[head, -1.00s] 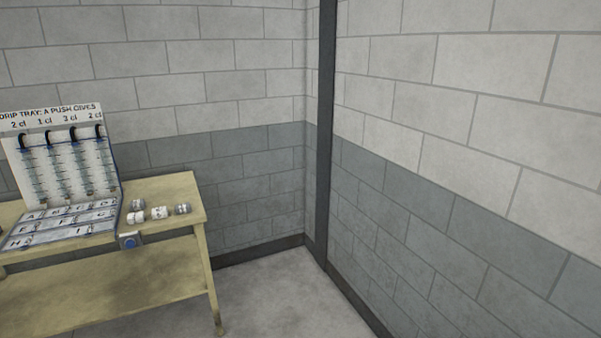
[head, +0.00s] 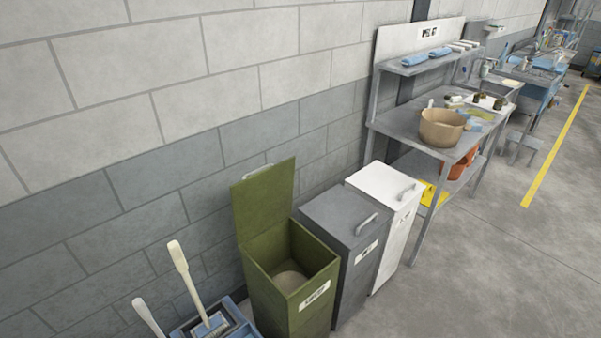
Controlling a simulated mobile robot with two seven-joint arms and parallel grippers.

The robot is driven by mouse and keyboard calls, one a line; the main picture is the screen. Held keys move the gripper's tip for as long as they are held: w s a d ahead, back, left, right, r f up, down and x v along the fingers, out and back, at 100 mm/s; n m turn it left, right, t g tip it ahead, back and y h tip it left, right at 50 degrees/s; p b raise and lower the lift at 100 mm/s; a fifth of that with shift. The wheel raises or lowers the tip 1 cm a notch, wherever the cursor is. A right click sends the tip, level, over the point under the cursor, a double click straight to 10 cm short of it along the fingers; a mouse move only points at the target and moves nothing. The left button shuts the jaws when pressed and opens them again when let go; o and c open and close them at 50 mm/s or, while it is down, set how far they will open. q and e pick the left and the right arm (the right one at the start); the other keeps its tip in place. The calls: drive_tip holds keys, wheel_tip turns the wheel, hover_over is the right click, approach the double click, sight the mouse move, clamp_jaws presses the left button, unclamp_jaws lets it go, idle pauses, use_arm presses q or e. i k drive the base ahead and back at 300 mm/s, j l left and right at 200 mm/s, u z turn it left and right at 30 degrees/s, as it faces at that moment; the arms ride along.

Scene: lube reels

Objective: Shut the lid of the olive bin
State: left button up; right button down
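The olive bin (head: 270,305) stands against the wall at the lower middle of the head view. Its lid (head: 264,202) is open and stands upright at the bin's wall side, with a handle at its top edge. Something pale lies inside the bin. A white label is on its front. Neither of my grippers is in the view.
A grey bin (head: 341,222) and a white bin (head: 385,186), both with shut lids, stand close on the right. A blue bucket (head: 212,327) with pale handles is at the left. A metal bench (head: 398,120) holds a tan bowl (head: 441,127). The floor (head: 470,270) at right is clear.

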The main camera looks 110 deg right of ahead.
sight(263, 198)
drive_tip(key=z, duration=1.8)
